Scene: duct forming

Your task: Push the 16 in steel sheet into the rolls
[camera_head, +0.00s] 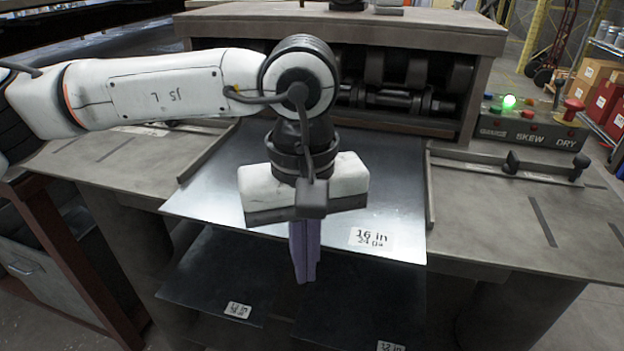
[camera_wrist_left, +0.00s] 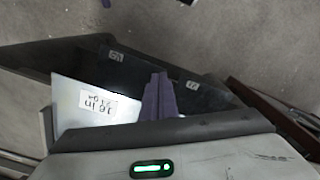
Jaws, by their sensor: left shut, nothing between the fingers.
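The 16 in steel sheet (camera_head: 395,205) lies flat on the machine's table between two side guides, its labelled front edge overhanging the table front. It also shows in the left wrist view (camera_wrist_left: 75,98) with its label. The rolls (camera_head: 400,85) sit in the dark opening at the back; the arm hides part of them and of the sheet's far edge. My left gripper (camera_head: 304,275) points down with purple fingers shut and empty, at the sheet's front edge. Its fingers also show in the left wrist view (camera_wrist_left: 158,97). I cannot tell whether they touch the edge. My right gripper is not in view.
Darker 12 in sheets (camera_head: 215,285) lie on a shelf below the table. A right guide rail (camera_head: 505,165) stands beside the sheet. A control box (camera_head: 530,125) with a lit green lamp and red button sits at the right. Boxes on shelves stand behind it.

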